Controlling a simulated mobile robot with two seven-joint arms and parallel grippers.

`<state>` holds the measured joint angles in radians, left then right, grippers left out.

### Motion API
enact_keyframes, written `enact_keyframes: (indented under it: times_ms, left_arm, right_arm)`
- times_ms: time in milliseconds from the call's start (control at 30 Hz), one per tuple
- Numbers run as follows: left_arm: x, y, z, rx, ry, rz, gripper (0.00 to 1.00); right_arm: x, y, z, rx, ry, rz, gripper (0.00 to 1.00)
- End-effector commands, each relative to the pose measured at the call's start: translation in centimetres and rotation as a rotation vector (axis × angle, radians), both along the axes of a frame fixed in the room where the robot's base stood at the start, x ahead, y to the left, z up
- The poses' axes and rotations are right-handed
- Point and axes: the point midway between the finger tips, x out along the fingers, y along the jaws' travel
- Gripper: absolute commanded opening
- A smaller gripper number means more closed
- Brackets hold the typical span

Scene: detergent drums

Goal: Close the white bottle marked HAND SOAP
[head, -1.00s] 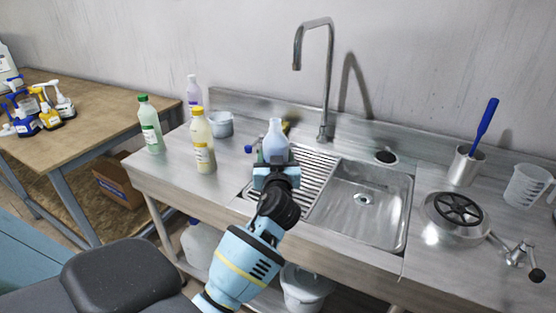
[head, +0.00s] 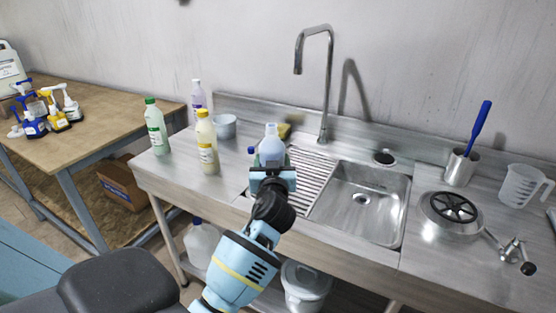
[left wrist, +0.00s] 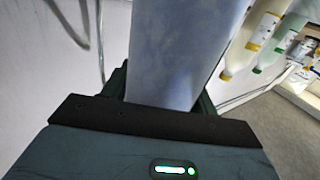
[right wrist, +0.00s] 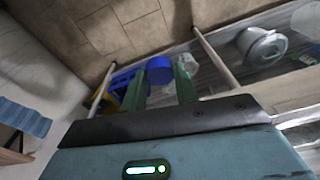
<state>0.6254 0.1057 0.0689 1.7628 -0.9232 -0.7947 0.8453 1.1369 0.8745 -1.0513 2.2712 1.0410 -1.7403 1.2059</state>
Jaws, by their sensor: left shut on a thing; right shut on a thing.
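A white bottle (head: 271,148), looking pale blue in this light, stands upright in my left gripper (head: 272,172) above the counter's front, left of the sink. No cap shows on its neck, and I cannot read its label. In the left wrist view the bottle's pale side (left wrist: 185,50) fills the space between the fingers. In the right wrist view my right gripper (right wrist: 160,85) is shut on a round blue cap (right wrist: 159,70). It is out of the head view, so its distance from the bottle cannot be told.
A small blue-capped thing (head: 252,151) is close left of the held bottle. The sink (head: 362,200) and faucet (head: 328,80) are right. A bucket (right wrist: 262,45) is below.

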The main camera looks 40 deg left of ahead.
Motion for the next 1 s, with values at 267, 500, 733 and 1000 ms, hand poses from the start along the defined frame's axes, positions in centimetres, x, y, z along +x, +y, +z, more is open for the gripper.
enact_keyframes:
  times_ms: [267,500,733,1000]
  left_arm:
    - [0.0,0.0,0.2,0.002,-0.004,-0.002,0.12]
    - [-1.7,-2.1,-0.5,0.003,-0.004,-0.071,0.12]
    - [-5.9,-7.2,-1.9,0.003,-0.005,-0.235,0.12]
    - [-12.1,-13.6,-2.9,0.001,-0.007,-0.442,0.12]
  right_arm:
    - [0.0,0.0,0.1,0.000,-0.001,0.000,0.09]
    - [0.2,0.0,1.0,0.000,-0.002,-0.001,0.09]
    - [0.5,0.0,2.8,-0.001,-0.003,-0.001,0.09]
    - [0.7,0.0,5.0,-0.001,-0.003,0.000,0.09]
